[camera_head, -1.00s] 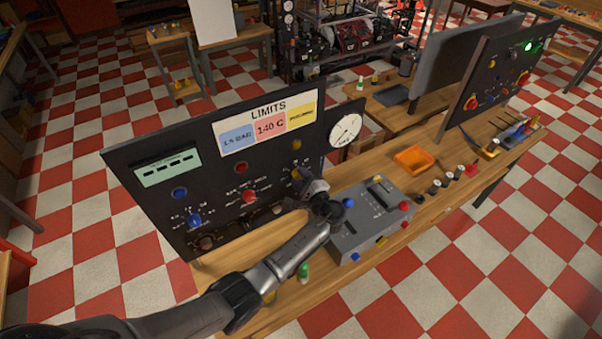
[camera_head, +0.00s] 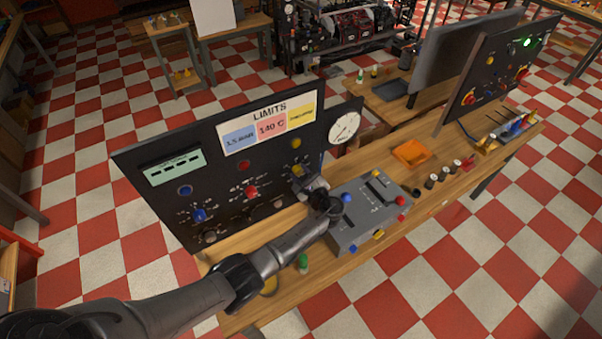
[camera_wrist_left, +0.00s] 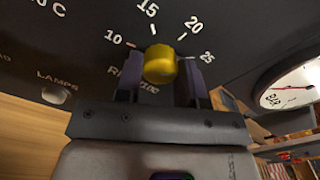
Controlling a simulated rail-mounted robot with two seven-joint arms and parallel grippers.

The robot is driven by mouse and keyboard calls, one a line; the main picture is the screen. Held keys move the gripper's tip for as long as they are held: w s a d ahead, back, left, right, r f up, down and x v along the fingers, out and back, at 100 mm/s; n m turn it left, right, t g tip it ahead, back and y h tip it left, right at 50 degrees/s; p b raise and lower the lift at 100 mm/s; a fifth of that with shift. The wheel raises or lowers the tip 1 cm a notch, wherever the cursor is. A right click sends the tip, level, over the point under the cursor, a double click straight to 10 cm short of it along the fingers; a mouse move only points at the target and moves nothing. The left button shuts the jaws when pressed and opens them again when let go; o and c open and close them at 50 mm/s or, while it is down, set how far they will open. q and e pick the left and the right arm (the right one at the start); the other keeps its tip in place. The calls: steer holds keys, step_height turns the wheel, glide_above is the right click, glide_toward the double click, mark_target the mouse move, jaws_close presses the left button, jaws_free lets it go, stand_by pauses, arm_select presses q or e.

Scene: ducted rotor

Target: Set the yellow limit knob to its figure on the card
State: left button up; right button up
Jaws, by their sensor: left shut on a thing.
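The yellow limit knob (camera_wrist_left: 159,66) is on the dark panel, between the two fingers of my left gripper (camera_wrist_left: 160,80). The gripper is shut on it. Figures 10, 15, 20 and 25 arc above the knob in the left wrist view; its pointer setting cannot be made out. In the head view my left gripper (camera_head: 303,179) reaches the panel's lower right and covers much of the knob. The LIMITS card (camera_head: 268,122) at the panel's top has blue, red and yellow fields. The red one reads 140 C; the yellow field (camera_head: 301,114) is too small to read. My right gripper is not in view.
A blue knob (camera_head: 199,215) and a red knob (camera_head: 251,191) sit left on the same panel. A round gauge (camera_head: 343,128) is at its right edge. A grey control box (camera_head: 365,220) stands on the bench close beside my left wrist. An orange tray (camera_head: 411,153) lies beyond.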

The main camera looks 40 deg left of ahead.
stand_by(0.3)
arm_select(q)
steer(key=o, duration=0.9)
steer(key=shift+b+v, duration=0.95)
steer(key=shift+v, duration=6)
steer(key=shift+w, duration=0.1)
